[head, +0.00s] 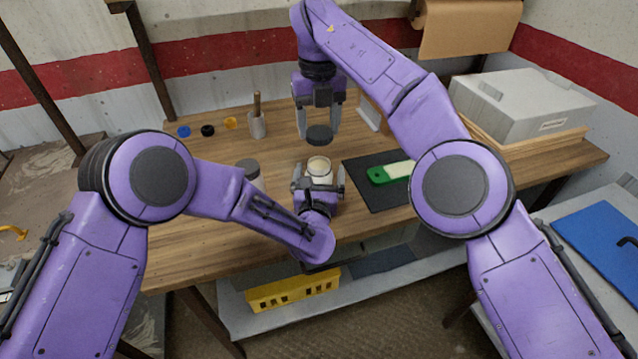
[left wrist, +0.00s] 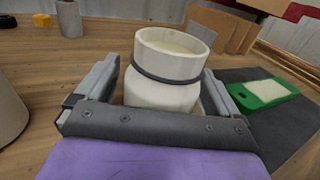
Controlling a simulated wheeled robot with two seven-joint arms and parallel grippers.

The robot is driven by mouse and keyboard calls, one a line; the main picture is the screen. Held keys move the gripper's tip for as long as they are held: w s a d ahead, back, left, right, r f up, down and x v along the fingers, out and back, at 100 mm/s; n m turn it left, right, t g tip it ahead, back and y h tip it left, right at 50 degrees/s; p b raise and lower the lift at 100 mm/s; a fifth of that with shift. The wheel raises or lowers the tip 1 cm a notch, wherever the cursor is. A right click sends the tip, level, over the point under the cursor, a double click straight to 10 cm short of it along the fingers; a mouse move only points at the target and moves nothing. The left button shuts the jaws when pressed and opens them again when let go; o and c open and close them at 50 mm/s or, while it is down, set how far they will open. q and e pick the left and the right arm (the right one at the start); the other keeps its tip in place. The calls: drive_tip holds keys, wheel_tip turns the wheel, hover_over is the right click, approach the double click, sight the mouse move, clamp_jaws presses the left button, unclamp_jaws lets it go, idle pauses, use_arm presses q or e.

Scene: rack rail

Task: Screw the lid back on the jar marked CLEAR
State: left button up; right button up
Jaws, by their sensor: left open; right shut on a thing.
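An open jar (head: 318,166) with pale contents stands upright on the wooden table. It also shows in the left wrist view (left wrist: 165,70), with a dark ring around its neck; no label is readable. My left gripper (head: 318,182) is open, its fingers on either side of the jar. My right gripper (head: 319,122) is shut on a dark round lid (head: 320,135), held above the jar and apart from it. A second jar with a grey lid (head: 247,170) stands to the left, partly behind my left arm.
A grey cup (head: 257,125) holding a stick stands at the back left, near blue, black and yellow small items (head: 208,130). A white box (head: 520,110) is at the right.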

use_arm(q)
drive_tip(key=c, duration=1.5)
use_arm(e)
hover_over(318, 164)
drive_tip(key=shift+f, duration=2.5)
drive_tip(key=shift+f, duration=0.9)
drive_tip(key=shift+f, duration=0.55)
